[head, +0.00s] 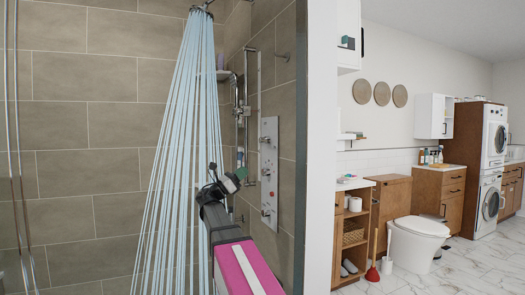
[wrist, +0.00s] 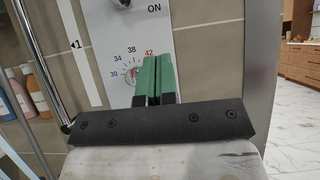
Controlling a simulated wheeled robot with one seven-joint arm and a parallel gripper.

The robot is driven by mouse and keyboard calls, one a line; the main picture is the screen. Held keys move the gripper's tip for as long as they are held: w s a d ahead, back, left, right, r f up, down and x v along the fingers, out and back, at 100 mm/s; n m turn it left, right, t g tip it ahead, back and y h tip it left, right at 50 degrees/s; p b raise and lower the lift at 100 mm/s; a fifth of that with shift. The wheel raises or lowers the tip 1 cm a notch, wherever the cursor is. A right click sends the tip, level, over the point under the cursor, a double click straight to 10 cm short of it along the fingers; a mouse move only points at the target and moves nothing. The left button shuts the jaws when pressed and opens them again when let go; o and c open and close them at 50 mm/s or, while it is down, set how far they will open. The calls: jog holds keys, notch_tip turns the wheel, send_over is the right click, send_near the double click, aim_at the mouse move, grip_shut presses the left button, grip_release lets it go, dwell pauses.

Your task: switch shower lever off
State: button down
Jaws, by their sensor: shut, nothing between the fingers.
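Water (head: 180,150) streams down from the shower head (head: 203,10). A grey shower panel (head: 269,185) with several small knobs or levers hangs on the tiled wall; which one is the lever is too small to tell. In the wrist view the panel (wrist: 102,25) shows the word ON, a temperature dial (wrist: 131,75) marked 30 to 42, and a partly cut-off metal fitting (wrist: 122,4) at the top edge, possibly the lever. My gripper (head: 238,175) is in front and left of the panel. Its green fingers (wrist: 156,62) are shut and empty, covering the dial's right side.
A chrome rail (wrist: 38,55) and coloured bottles (wrist: 25,95) are left of the panel. A white wall edge (head: 321,150) bounds the shower on the right. Beyond it are a toilet (head: 415,240), a red plunger (head: 373,272) and wooden cabinets. Marble floor there is open.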

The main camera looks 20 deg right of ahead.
aim_at(267, 141)
jog(key=shift+d+r, duration=0.1)
jog(key=a+r+x, duration=0.1)
jog(key=r+x, duration=0.1)
jog(key=x, duration=1)
jog(key=shift+r, duration=0.3)
jog(key=shift+s, duration=0.1)
